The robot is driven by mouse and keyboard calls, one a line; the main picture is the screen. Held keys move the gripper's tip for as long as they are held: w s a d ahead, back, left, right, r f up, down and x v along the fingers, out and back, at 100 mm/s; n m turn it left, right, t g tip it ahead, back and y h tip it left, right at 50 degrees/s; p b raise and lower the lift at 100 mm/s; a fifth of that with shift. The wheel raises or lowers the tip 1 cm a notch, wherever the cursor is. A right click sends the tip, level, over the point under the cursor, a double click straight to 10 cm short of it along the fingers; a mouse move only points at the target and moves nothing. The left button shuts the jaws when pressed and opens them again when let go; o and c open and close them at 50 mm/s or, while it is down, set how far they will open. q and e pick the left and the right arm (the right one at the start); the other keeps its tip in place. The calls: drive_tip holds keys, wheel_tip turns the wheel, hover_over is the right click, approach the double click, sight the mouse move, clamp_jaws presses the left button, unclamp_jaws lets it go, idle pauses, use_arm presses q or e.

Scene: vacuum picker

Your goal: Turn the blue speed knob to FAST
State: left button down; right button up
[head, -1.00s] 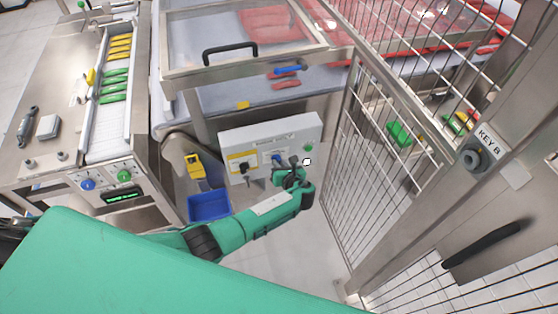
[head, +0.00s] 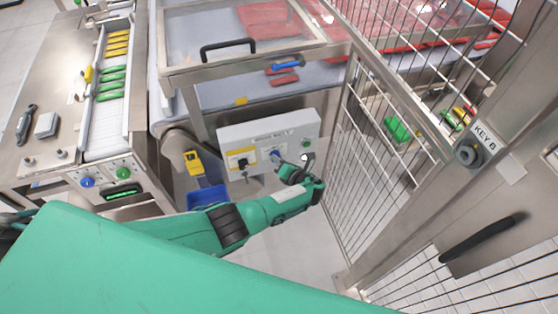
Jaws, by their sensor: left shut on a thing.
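The blue knob (head: 273,153) sits on the front of a pale grey control box (head: 293,128), right of a yellow plate with a black switch (head: 241,161). My left arm reaches in from the left, and my left gripper (head: 281,159) is at the box front, shut on the blue knob. The fingers partly hide the knob, and its pointer and the FAST mark are too small to read. My right gripper is not in view.
A green button (head: 306,144) is right of the knob. A wire mesh fence (head: 375,165) stands close on the right. A blue bin (head: 208,195) is below left. Another blue knob (head: 87,182) is on the machine panel at the left.

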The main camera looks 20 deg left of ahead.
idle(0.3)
use_arm(q)
drive_tip(key=c, duration=1.4)
unclamp_jaws()
drive_tip(key=v, duration=1.3)
drive_tip(key=shift+s+d+p, duration=0.3)
drive_tip(key=shift+p, duration=0.05)
drive_tip(key=shift+r, duration=0.1)
